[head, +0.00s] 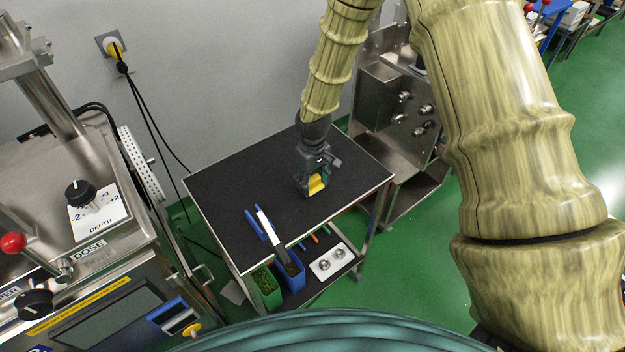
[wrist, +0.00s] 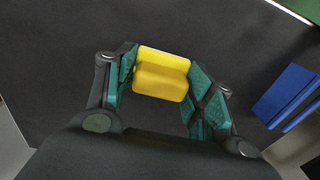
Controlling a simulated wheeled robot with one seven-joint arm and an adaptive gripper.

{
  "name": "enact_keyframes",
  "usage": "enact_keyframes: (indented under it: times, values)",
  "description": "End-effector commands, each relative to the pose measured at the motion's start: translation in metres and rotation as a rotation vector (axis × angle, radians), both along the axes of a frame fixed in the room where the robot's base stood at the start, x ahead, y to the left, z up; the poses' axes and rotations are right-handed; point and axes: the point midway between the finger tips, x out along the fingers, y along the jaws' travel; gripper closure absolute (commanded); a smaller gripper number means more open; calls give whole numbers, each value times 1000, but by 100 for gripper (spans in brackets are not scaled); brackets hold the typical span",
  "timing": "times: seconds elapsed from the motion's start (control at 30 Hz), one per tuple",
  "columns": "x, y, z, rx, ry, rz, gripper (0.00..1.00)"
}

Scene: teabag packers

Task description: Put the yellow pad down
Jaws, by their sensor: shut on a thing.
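The yellow pad (wrist: 161,75) is between the two teal-padded fingers of my gripper (wrist: 165,88) in the wrist view. My gripper is shut on it. In the head view the yellow pad (head: 317,184) shows at the lower end of my gripper (head: 315,186), over the right part of the black table top (head: 228,190). My gripper points down. I cannot tell whether the pad touches the table top; its far side is hidden.
A blue and white item (head: 265,228) lies at the table's front edge; its blue part (wrist: 287,95) shows at right in the wrist view. Green and blue bins (head: 267,288) stand on a lower shelf. A steel machine (head: 395,110) stands behind right. The table's left part is clear.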

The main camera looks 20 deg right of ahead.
Motion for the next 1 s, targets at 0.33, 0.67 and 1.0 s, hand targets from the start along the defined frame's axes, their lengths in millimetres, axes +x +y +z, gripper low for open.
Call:
enact_keyframes:
  times: [0.33, 0.67, 1.0]
  values:
    - [0, 0, -10, 1, -2, 1, 66]
    - [0, 0, -13, 0, -1, 1, 25]
    - [0, 0, -11, 0, -1, 0, 25]
